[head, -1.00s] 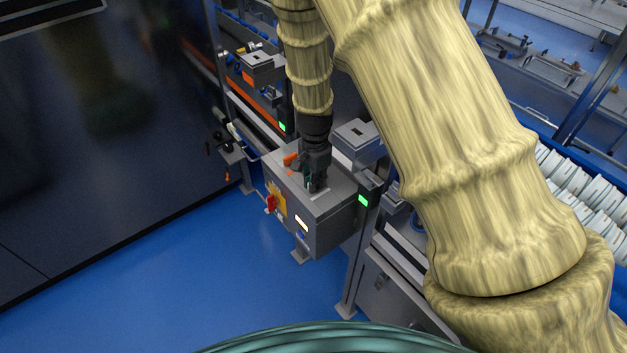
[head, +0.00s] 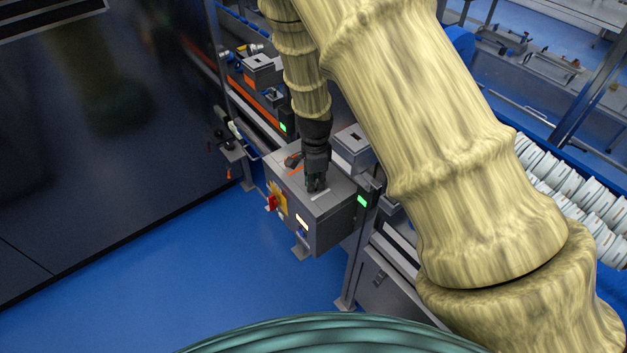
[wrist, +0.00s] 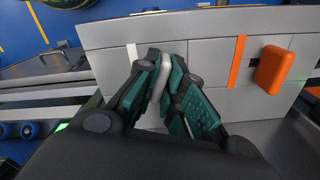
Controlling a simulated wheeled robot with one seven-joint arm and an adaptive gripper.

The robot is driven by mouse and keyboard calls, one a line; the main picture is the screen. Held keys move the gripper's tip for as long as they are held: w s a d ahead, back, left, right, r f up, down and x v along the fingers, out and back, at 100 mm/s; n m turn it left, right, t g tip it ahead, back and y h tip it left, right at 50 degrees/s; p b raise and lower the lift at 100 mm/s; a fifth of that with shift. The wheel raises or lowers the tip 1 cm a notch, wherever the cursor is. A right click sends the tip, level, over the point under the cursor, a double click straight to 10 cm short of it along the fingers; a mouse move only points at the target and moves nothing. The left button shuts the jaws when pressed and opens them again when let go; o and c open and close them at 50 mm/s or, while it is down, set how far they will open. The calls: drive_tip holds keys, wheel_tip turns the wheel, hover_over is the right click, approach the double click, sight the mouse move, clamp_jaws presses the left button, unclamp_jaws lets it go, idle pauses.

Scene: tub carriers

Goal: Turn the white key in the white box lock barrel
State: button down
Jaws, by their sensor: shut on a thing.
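A grey box (head: 335,215) on the frame has a white stripe and an orange stripe on its top. My gripper (head: 316,187) points down at the top, beside the white stripe (head: 321,195). In the wrist view my gripper (wrist: 162,62) is closed on the white key (wrist: 154,57), a pale upright piece between the teal finger pads. The white stripe (wrist: 132,62) shows just left of the fingers. The white lock barrel is hidden behind the fingers, so I cannot tell the key's exact turn angle.
An orange key (wrist: 273,70) stands to the right of the orange stripe (wrist: 237,62). A red knob on a yellow plate (head: 274,202) is on the box's front. A grey unit (head: 353,147) stands close behind. Blue floor (head: 190,270) is clear at front left.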

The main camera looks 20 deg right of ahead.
drive_tip(key=shift+r+m+p, duration=0.1)
drive_tip(key=shift+m+p, duration=1.2)
drive_tip(key=shift+m, duration=0.3)
drive_tip(key=shift+m+p, duration=0.35)
drive_tip(key=shift+m, duration=0.25)
drive_tip(key=shift+m+p, duration=0.4)
drive_tip(key=shift+p, duration=0.05)
drive_tip(key=shift+m+p, duration=0.6)
drive_tip(key=shift+m, duration=1.2)
